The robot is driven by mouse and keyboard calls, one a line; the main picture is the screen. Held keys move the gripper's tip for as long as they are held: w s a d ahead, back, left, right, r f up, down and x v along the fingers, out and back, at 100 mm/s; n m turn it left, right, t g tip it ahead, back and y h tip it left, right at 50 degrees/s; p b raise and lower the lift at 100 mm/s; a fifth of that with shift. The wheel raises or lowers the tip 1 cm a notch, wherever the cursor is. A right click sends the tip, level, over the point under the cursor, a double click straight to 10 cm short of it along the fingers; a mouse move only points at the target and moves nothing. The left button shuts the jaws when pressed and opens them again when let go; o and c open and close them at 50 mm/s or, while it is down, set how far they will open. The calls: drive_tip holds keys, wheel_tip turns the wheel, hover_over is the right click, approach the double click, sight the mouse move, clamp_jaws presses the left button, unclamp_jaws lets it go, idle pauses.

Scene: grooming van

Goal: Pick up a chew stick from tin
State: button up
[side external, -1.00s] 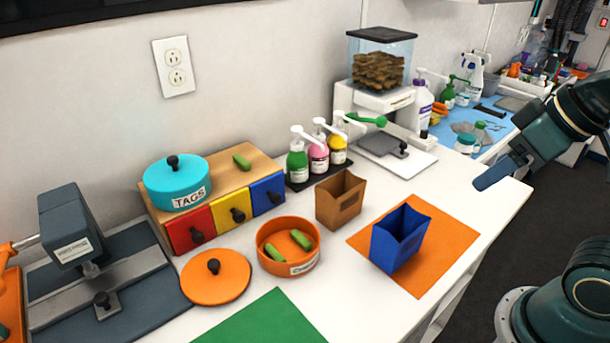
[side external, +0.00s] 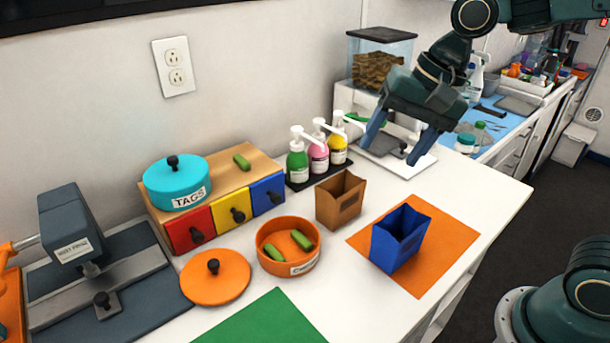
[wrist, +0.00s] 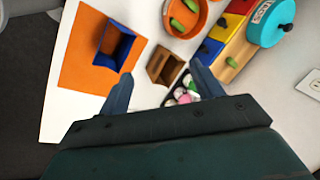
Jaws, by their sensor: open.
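The orange tin (side external: 288,260) stands open on the white counter, with a label on its front. Two green chew sticks lie in it, one at the left (side external: 275,254) and one at the right (side external: 302,240). Its orange lid (side external: 215,283) lies beside it to the left. Another green stick (side external: 242,161) lies on top of the wooden drawer box. My gripper (side external: 398,145) is open and empty above the scale at the back right, apart from the tin. In the wrist view the tin (wrist: 203,20) is at the top, beyond the fingers (wrist: 160,88).
A brown box (side external: 338,205) and a blue box (side external: 392,250) on an orange mat (side external: 450,237) stand right of the tin. Pump bottles (side external: 318,158) stand behind. A teal TAGS tin (side external: 165,190) sits on the drawer box. A green mat (side external: 262,322) lies in front.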

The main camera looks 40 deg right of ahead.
drive_tip(key=w+a+f+m+g+y, duration=0.1)
drive_tip(key=w+a+f+m+g, duration=0.1)
drive_tip(key=w+a+f+m, duration=0.4)
drive_tip(key=m+g+y, duration=0.1)
drive_tip(key=m, duration=0.3)
approach(276, 251)
drive_tip(key=shift+x, duration=1.6)
drive_tip(key=shift+f, duration=0.1)
drive_tip(key=shift+x, duration=2.55)
drive_tip(key=shift+s, duration=0.1)
drive_tip(key=c, duration=0.7)
